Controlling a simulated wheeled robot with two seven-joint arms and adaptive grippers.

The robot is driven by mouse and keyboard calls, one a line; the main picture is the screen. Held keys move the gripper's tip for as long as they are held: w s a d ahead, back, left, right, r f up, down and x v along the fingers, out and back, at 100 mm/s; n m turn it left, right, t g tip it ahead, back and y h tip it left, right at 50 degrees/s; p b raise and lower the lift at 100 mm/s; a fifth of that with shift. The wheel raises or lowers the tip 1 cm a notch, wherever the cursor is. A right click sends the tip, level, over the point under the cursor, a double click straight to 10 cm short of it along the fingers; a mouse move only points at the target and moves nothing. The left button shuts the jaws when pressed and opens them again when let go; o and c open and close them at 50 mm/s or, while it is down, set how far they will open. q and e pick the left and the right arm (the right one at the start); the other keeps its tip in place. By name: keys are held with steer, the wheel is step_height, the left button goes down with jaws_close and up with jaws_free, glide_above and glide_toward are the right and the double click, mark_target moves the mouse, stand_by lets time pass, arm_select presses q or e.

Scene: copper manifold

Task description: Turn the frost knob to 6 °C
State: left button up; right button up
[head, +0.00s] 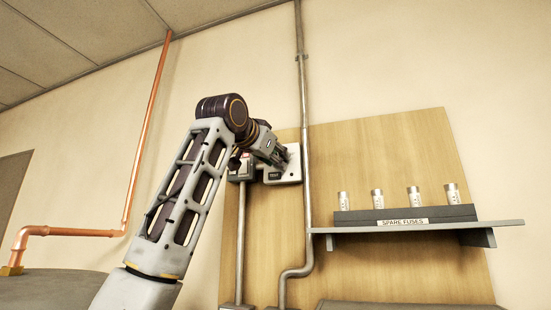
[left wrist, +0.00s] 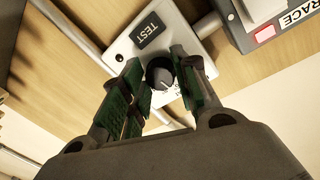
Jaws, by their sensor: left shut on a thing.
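The frost knob (left wrist: 163,76) is a small dark round knob with a pale pointer line. It is on a light grey box (left wrist: 119,48) with a dark TEST label; this box also shows in the head view (head: 291,168), fixed to the wooden board. My left gripper (left wrist: 159,68) has its green-padded fingers on both sides of the knob, shut on it. In the head view my left gripper (head: 277,153) is at the box's front and hides the knob. The scale marks are mostly covered, so I cannot read the setting. My right gripper is not in view.
A second grey box (head: 243,170) with a red label is close beside the knob's box. A grey conduit (head: 306,120) runs just right of it. A shelf (head: 350,229) with several spare fuses juts out farther right. A copper pipe (head: 148,125) is at left.

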arm_select(q)
steer(key=shift+m, duration=0.8)
steer(key=o, duration=1)
steer(key=shift+s, duration=0.1)
steer(key=v, duration=1.2)
steer(key=shift+r, duration=0.15)
